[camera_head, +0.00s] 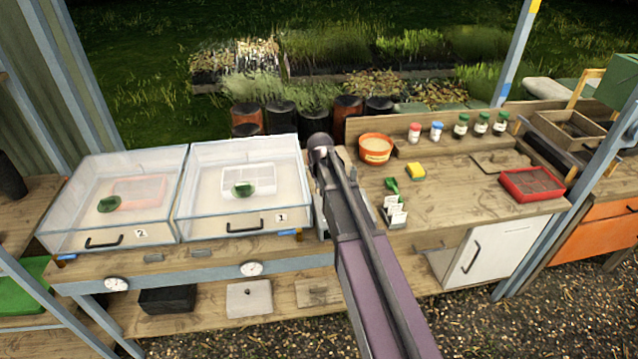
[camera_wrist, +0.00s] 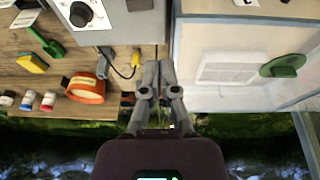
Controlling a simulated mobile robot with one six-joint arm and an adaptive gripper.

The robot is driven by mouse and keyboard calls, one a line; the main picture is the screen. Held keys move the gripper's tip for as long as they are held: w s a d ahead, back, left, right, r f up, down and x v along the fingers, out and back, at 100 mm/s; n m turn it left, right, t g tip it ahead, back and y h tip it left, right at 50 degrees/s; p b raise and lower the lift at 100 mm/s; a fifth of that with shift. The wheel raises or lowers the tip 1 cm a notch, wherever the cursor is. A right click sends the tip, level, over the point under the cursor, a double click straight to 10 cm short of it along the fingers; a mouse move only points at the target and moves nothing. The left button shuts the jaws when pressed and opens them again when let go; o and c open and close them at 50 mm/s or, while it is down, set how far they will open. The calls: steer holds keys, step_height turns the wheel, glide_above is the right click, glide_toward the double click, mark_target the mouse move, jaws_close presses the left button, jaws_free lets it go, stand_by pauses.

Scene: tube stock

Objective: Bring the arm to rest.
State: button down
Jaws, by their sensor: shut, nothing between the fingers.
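My arm (camera_head: 365,235) reaches up from the bottom of the head view, past the front of the bench, to a dark rounded joint between the clear boxes and the orange pot. My gripper (camera_wrist: 158,66) shows in the wrist view with its two grey fingers close together and nothing between them. It is over the gap between a grey box with a dial (camera_wrist: 98,12) and the clear propagator box 1 (camera_wrist: 200,103). In the head view the fingers cannot be made out behind the arm.
Propagator box 1 (camera_head: 250,226) and box 2 (camera_head: 112,243) stand left of my arm. To the right are an orange pot (camera_head: 375,153), yellow sponge (camera_head: 416,173), green scoop (camera_head: 392,187), several small bottles and a red tray (camera_head: 534,190). Bare bench top lies between them.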

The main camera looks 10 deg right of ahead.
steer(key=s+a+f+g+b, duration=0.1)
steer(key=s+f+b, duration=0.2)
steer(key=s, duration=1)
steer(key=s+a+f+g+b, duration=0.1)
steer(key=s+f+g+b, duration=0.1)
steer(key=s, duration=1.1)
steer(key=shift+f+y+b, duration=0.3)
steer(key=shift+f+b, duration=0.15)
steer(key=shift+f, duration=0.35)
